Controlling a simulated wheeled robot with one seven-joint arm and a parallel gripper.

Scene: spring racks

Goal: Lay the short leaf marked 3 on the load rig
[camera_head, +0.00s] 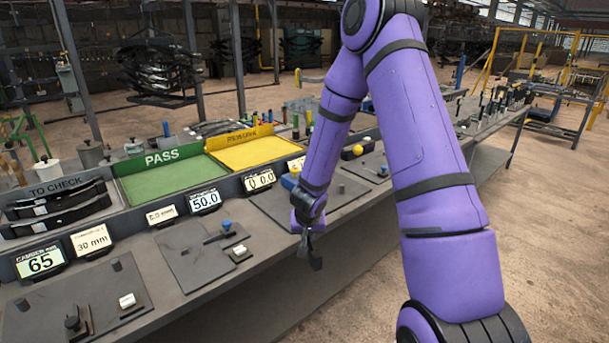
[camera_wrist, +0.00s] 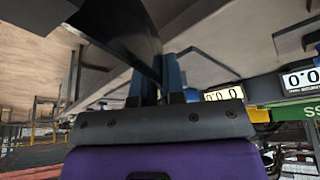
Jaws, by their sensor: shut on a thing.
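My gripper (camera_head: 308,238) hangs at the bench's front edge in the head view. In the wrist view its blue fingers (camera_wrist: 155,80) are shut on a dark leaf (camera_wrist: 115,28), which extends away from them toward the upper left. No number is readable on the leaf, and the head view shows only a small dark piece below the fingers. A dark plate (camera_head: 265,203) lies on the bench beside my gripper, below a display (camera_head: 260,180) reading zeros; it looks like the load rig. My arm hides part of it.
The TO CHECK tray (camera_head: 20,232) holds dark leaves at the left. The green PASS tray (camera_head: 165,183) and a yellow tray (camera_head: 250,155) stand behind the displays. Other fixture plates (camera_head: 190,262) with small posts lie along the bench. The floor in front is clear.

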